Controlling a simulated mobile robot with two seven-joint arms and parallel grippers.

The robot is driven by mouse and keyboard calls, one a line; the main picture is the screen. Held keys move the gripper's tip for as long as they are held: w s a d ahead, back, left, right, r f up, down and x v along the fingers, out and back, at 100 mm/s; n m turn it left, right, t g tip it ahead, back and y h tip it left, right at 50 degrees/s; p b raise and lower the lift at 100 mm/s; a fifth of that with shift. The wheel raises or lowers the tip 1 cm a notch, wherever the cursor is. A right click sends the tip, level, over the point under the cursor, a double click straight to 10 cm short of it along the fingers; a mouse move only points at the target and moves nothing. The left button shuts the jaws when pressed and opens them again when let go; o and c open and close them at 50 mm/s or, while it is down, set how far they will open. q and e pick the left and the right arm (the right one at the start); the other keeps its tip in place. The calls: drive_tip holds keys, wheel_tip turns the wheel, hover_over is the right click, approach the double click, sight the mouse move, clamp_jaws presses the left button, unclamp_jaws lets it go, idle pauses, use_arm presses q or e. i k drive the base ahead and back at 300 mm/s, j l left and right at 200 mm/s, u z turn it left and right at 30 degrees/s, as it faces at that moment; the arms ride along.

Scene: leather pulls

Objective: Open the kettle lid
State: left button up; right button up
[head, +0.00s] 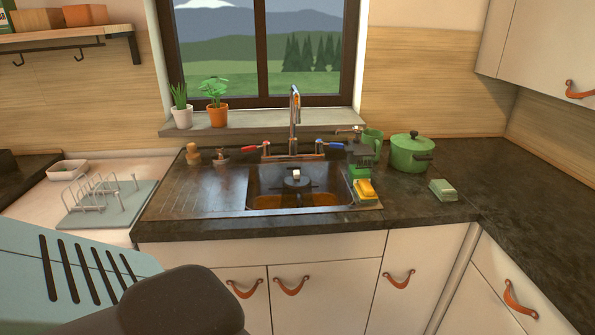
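No thing in the head view is clearly a kettle. Neither of my grippers is in view; a teal and dark part, apparently of my arm, fills the lower left.
The sink (262,200) has a tall faucet (294,120) behind it. A yellow sponge (366,190) lies at its right edge, and a pale green block (443,189) farther right. A dish rack (100,194) stands left. The right-hand counter (510,200) is clear.

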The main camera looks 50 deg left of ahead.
sight(296, 181)
drive_tip(key=k+j+z, duration=0.15)
drive_tip(key=j, duration=0.25)
drive_tip(key=k+j+z, duration=0.1)
drive_tip(key=k+j, duration=0.45)
drive_tip(key=j, duration=0.15)
drive_tip(key=k+j, duration=0.3)
drive_tip(key=j, duration=0.15)
